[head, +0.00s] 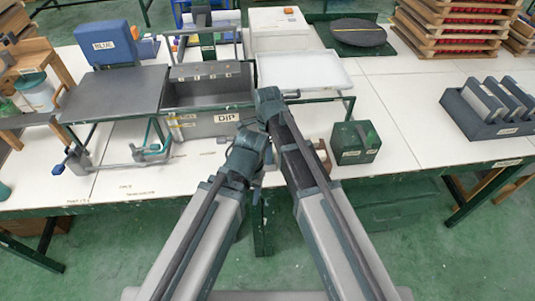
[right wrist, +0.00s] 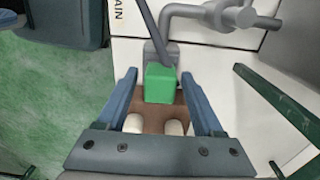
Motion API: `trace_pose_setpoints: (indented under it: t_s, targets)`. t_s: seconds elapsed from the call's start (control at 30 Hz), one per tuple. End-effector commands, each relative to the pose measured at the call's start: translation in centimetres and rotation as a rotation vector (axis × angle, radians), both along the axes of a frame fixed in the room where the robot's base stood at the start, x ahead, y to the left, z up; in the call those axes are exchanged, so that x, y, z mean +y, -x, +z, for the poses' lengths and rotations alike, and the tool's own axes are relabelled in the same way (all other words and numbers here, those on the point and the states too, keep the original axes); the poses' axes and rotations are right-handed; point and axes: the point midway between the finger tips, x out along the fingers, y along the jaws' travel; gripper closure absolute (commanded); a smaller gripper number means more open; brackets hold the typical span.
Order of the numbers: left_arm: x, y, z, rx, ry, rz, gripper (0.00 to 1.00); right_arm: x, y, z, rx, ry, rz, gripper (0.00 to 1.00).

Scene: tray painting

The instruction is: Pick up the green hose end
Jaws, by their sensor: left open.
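In the right wrist view a green block-like hose end (right wrist: 159,83) sits between the two blue fingers of my right gripper (right wrist: 160,88). Gaps show on both sides of it, so this gripper is open and not closed on it. A grey fitting joins its far side, under a grey pipe with a valve (right wrist: 205,18). In the head view my two arms meet in front of the tank marked DIP (head: 205,124), and they hide the hose end there. My left gripper (head: 258,176) is low beside the right arm, at the table's front edge. It is open and its fingers are hard to make out.
A dark green box (head: 355,142) stands just right of my arms. A white tray (head: 303,70) is behind them, and a dark flat plate (head: 115,92) is at left. A slotted rack (head: 492,108) stands at right. The white table is clear between the box and rack.

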Motion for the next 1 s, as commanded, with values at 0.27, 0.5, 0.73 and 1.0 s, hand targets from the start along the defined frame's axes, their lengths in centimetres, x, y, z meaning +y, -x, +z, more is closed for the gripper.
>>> trace_pose_setpoints:
  t_s: [0.27, 0.5, 0.73, 1.0]
  targets:
    - [0.0, 0.0, 0.0, 0.000, 0.000, 0.000, 0.45, 0.0, 0.0, 0.0, 0.000, 0.000, 0.000, 0.84]
    - [0.0, 0.0, 0.0, 0.000, 0.000, 0.000, 0.45, 0.0, 0.0, 0.0, 0.000, 0.000, 0.000, 1.00]
    - [0.0, 0.0, 0.1, 0.000, 0.000, 0.000, 0.45, -0.1, 0.0, 0.1, 0.000, 0.000, 0.000, 1.00]
    - [0.0, 0.0, 1.6, 0.000, 0.000, 0.000, 0.45, -1.1, -0.4, 1.6, 0.000, 0.000, 0.000, 1.00]
